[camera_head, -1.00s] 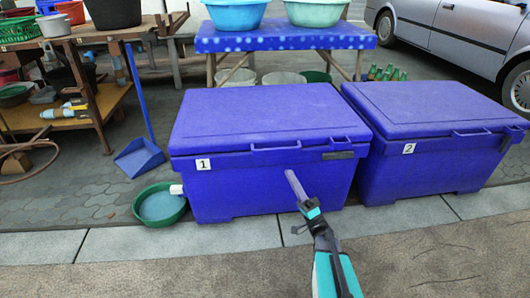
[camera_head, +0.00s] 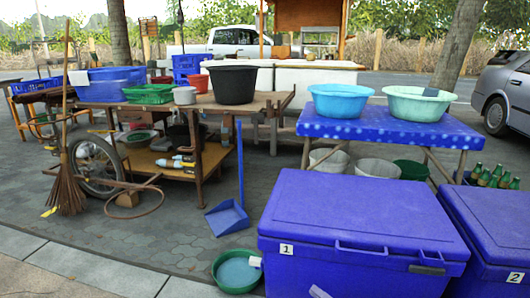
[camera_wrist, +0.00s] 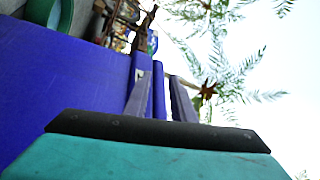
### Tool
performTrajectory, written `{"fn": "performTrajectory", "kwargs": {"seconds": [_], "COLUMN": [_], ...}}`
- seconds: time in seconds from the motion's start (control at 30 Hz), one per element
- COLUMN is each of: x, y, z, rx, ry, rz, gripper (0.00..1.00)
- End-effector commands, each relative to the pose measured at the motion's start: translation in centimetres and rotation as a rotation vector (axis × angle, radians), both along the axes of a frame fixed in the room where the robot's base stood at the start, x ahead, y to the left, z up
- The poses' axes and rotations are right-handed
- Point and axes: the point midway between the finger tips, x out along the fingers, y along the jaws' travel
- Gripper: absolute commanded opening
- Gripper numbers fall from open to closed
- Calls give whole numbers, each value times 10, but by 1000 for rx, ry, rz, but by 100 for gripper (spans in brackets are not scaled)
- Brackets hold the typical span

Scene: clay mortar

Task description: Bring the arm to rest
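My gripper shows in the wrist view (camera_wrist: 160,98) as two grey-purple fingers standing apart, with nothing held between them. In the head view only a pale finger tip of my gripper (camera_head: 318,291) shows at the bottom edge, in front of the blue cooler box marked 1 (camera_head: 360,215). The rest of my arm is out of that view. In the wrist view a large blue surface, likely the cooler box (camera_wrist: 60,85), fills the left side beside the fingers. Pale sky and palm leaves fill the right.
Cooler box 2 (camera_head: 497,225) stands at the right. A green basin (camera_head: 236,271) and a blue dustpan (camera_head: 227,217) are on the paving. A blue table (camera_head: 390,130) with basins stands behind. A wooden workbench (camera_head: 275,101) and a broom (camera_head: 67,185) are left. The front-left paving is clear.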

Motion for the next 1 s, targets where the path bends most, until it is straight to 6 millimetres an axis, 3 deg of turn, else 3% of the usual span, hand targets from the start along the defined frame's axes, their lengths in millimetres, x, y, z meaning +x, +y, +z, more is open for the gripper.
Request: {"fn": "performTrajectory", "kwargs": {"seconds": [0.03,0.2,0.5,0.73,1.0], "x": [-6,-26,-72,-114,-167], "y": [13,49,97,121,134], "z": [7,-1,-16,-26,-33], "rx": [-19,-91,-237,-364,-535], "ry": [37,163,385,550,733], "rz": [35,149,323,438,546], "gripper": [23,23,23,23,23]}}
